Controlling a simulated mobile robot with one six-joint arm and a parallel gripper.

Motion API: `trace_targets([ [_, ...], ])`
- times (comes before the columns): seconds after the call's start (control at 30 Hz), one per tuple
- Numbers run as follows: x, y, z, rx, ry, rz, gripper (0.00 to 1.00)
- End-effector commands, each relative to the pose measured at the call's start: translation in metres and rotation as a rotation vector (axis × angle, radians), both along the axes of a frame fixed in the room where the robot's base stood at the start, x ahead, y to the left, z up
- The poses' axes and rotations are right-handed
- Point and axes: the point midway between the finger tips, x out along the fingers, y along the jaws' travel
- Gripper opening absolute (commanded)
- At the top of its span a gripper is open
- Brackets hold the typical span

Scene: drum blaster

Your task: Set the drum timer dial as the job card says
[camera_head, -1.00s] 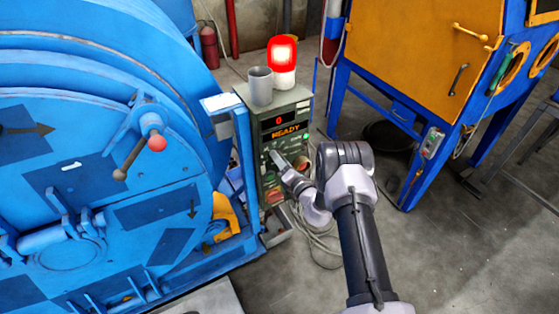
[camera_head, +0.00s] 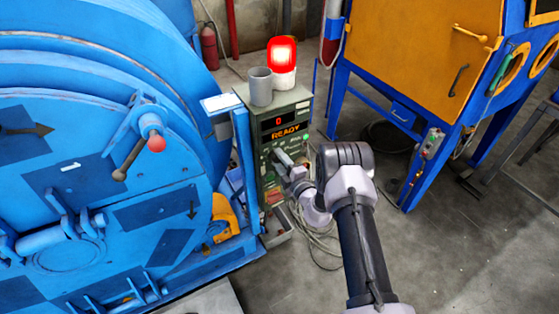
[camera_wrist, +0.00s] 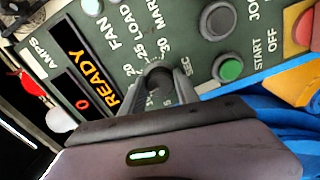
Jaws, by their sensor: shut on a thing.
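The green control box (camera_head: 292,110) stands beside the blue drum machine. Its display (camera_head: 281,126) reads 0 and READY. My gripper (camera_head: 279,155) is at the box's front face, below the display.
A lit red beacon (camera_head: 283,55) and a grey cup (camera_head: 260,86) stand on the box. The wrist view shows a green START button (camera_wrist: 230,69) and a grey JOG button (camera_wrist: 217,21) near my gripper. Cables lie on the floor below; a blue-framed cabinet (camera_head: 425,60) stands right.

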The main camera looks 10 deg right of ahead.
Motion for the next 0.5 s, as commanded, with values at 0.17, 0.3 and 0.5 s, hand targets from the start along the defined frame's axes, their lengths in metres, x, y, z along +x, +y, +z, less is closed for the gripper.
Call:
trace_targets([
  [0.17,-0.0001,0.0004,-0.0003,0.067,0.023,0.001,0.0],
  [0.3,-0.0001,0.0004,-0.0003,0.102,0.034,0.001,0.0],
  [0.5,-0.0001,0.0004,-0.0004,0.121,0.04,0.001,0.0],
])
